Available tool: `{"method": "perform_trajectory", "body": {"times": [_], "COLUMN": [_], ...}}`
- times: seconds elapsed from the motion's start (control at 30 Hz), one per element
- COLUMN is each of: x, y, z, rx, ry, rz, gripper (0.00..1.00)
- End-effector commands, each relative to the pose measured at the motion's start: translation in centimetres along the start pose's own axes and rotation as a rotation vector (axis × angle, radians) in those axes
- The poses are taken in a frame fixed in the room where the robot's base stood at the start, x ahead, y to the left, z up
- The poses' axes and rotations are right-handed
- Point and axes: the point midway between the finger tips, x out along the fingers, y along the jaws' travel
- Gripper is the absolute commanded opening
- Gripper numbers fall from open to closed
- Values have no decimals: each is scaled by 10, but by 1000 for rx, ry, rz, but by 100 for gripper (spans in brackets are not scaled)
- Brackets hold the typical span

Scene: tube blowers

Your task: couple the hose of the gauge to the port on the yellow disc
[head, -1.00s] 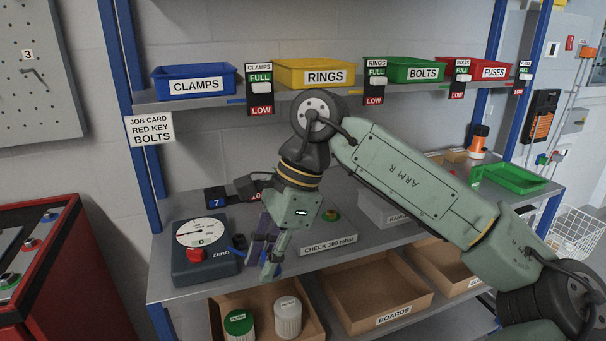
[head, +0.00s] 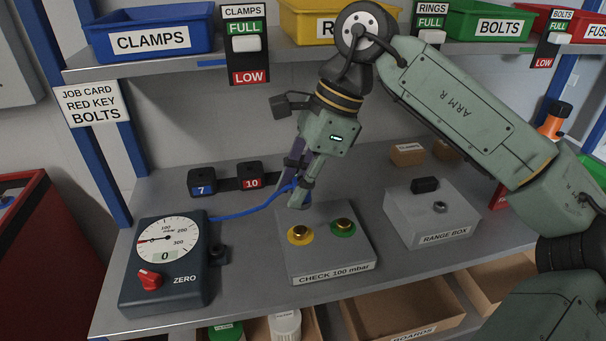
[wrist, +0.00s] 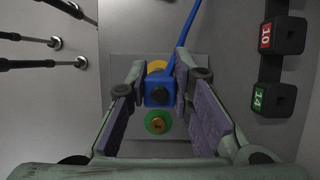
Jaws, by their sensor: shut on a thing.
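The gauge (head: 185,282) stands at the left of the bench, its dial near 0 and its display reading 0. A blue hose (head: 245,209) runs from it to my gripper (head: 299,200). My gripper is shut on the blue hose end (wrist: 158,90), which lies between the fingertips in the wrist view. The hose end is held above the back of the grey check box (head: 325,255). On that box are the yellow disc (head: 300,240) and the green disc (head: 343,229), each with a brass port. In the wrist view the hose end partly covers the yellow disc (wrist: 156,65); the green disc (wrist: 158,123) is clear.
A range box (head: 432,222) stands right of the check box. Black blocks marked 7 (head: 202,182) and 10 (head: 250,176) sit behind the gauge. A black bracket (head: 217,254) is on the gauge's right side. A shelf with bins (head: 151,42) hangs above.

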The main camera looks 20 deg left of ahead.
Motion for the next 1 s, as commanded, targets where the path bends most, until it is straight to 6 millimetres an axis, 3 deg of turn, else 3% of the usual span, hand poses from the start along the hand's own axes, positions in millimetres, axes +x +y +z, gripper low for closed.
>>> {"method": "perform_trajectory", "body": {"times": [0.5,1.0], "x": [36,39], "y": [0,0], "z": [-15,-16], "rx": [1,1], "ry": [0,0], "rz": [-1,-1], "gripper": [0,0]}}
